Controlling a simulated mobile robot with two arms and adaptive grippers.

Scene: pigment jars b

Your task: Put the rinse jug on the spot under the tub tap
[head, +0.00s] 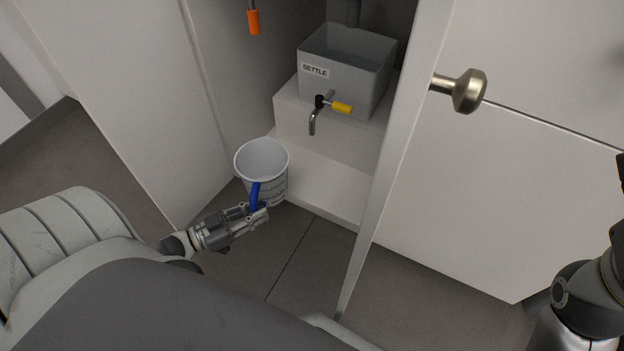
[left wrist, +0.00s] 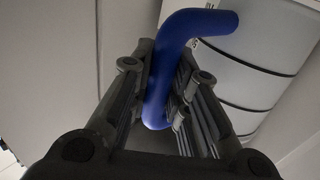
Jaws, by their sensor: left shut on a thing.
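The rinse jug (head: 264,160) is a white, open-topped jug with dark level lines and a blue handle. My left gripper (head: 259,211) is shut on the handle. The jug is upright at the front left of the cabinet opening; I cannot tell whether it touches the cabinet floor. In the left wrist view the blue handle (left wrist: 168,75) lies between the fingers (left wrist: 160,110), with the jug body (left wrist: 245,70) behind it. The grey tub (head: 345,72), labelled SETTLE, stands on a white step. Its tap (head: 318,112) has a metal spout and yellow lever. No marked spot shows below it.
The low white ledge (head: 330,185) under the spout is bare. White cabinet doors (head: 400,130) flank the opening, one edge-on right of the tub. An orange-tipped rod (head: 254,22) hangs at the top. My right arm is at the right edge.

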